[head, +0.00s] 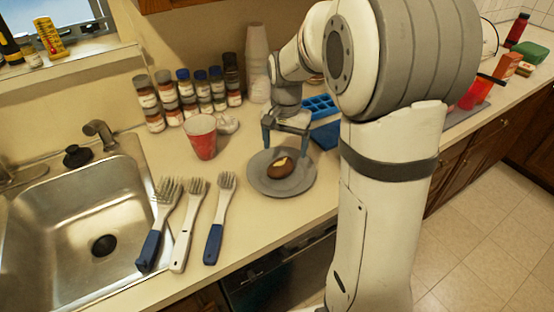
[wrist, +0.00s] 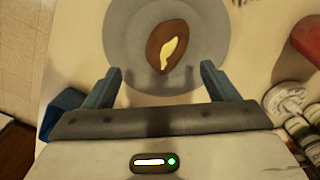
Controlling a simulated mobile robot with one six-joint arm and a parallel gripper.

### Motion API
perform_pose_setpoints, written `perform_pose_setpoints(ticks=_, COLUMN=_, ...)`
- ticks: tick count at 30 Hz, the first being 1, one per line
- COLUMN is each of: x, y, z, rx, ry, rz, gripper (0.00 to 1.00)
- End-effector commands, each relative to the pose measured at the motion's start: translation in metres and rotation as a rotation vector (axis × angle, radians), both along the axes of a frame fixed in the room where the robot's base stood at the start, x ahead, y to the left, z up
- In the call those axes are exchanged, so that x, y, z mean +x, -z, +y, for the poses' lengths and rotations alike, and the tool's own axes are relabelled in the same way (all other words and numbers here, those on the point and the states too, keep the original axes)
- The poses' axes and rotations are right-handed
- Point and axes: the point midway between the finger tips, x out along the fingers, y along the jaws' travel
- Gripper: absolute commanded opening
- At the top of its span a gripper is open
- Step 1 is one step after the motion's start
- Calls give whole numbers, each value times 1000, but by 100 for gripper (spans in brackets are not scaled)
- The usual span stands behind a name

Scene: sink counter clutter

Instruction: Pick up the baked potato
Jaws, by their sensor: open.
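The baked potato (head: 281,169) is brown with a pale yellow streak on top. It lies on a round grey plate (head: 298,184) on the counter, right of the sink. In the wrist view the potato (wrist: 167,48) sits near the top middle, with the grey plate (wrist: 212,60) around it. My gripper (head: 287,144) is over the back part of the plate, just behind the potato in the head view. In the wrist view its two blue fingers (wrist: 160,75) are spread apart and empty. The potato lies beyond the fingertips and is not between them.
Several spice jars (head: 185,94) line the wall. Three brushes (head: 184,222) lie between plate and sink (head: 60,235). A blue tray (head: 320,106) is behind my gripper.

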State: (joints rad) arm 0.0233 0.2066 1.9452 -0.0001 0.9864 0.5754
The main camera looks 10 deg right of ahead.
Motion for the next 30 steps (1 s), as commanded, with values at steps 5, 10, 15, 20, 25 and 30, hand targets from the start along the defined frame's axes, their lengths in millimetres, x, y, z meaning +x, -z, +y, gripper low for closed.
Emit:
perform_pose_setpoints(ticks=5, x=3, y=15, z=0, rx=0, ry=10, rz=7, gripper=80)
perform_pose_setpoints(ticks=10, x=4, y=34, z=3, rx=0, ry=8, rz=6, gripper=80)
perform_pose_setpoints(ticks=15, x=5, y=58, z=9, rx=0, ry=8, rz=9, gripper=80)
perform_pose_setpoints(ticks=20, x=5, y=77, z=9, rx=0, ry=8, rz=6, gripper=80)
perform_pose_setpoints(ticks=25, x=5, y=80, z=9, rx=0, ry=7, rz=4, gripper=80)
perform_pose_setpoints(ticks=30, x=5, y=80, z=9, rx=0, ry=6, rz=4, gripper=74)
